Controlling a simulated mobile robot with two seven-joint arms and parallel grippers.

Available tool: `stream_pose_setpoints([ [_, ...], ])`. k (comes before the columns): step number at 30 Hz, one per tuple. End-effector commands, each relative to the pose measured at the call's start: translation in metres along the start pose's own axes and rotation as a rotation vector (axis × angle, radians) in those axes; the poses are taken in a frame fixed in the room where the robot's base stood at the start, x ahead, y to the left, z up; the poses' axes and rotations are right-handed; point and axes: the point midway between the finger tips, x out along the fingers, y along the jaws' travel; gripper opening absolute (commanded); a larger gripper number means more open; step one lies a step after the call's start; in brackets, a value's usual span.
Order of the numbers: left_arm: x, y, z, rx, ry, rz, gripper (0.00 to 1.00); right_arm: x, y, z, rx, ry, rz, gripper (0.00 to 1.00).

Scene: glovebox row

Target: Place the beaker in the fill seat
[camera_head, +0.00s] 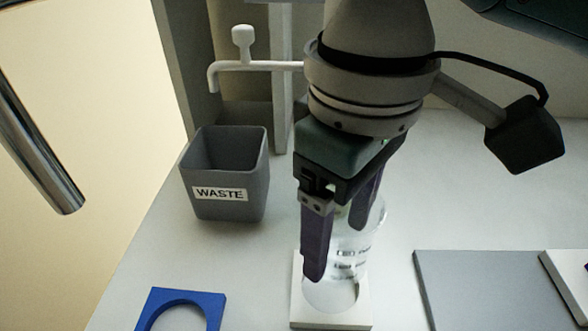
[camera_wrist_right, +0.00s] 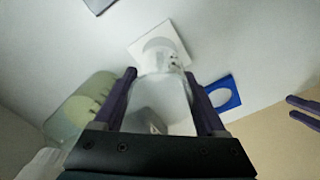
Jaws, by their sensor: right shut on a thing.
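My right gripper (camera_head: 339,252) is shut on the clear glass beaker (camera_head: 352,258), one purple finger on each side of it. The beaker also shows between the fingers in the right wrist view (camera_wrist_right: 160,95). It looks upright, directly over a white square seat (camera_head: 345,322) with a round recess, which also shows in the wrist view (camera_wrist_right: 146,44). I cannot tell whether the beaker's base touches the seat. A blue square plate (camera_head: 211,304) with a round hole lies left of it. My left gripper (camera_wrist_right: 290,108) shows at the wrist view's right edge, fingers apart and empty.
A grey WASTE bin (camera_head: 224,207) stands to the left behind the beaker, below a white tap (camera_head: 250,66). A grey flat plate (camera_head: 480,290) lies to the right. A greenish translucent vessel (camera_wrist_right: 78,108) shows left of the beaker in the wrist view.

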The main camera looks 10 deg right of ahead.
Motion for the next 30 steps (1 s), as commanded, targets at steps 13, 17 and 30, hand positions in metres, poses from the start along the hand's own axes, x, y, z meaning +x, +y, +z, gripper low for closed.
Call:
stream_pose_setpoints([
  [13,0.021,0.000,0.006,0.001,0.001,-0.001,0.50,0.057,0.000,0.001,0.000,-0.003,-0.001,0.21],
  [17,0.024,-0.001,0.007,0.004,0.001,-0.004,0.50,0.070,0.000,0.000,-0.001,-0.001,0.001,0.21],
  [30,0.022,-0.002,0.006,0.009,0.002,-0.008,0.50,0.071,0.000,0.000,-0.002,0.000,0.000,0.84],
])
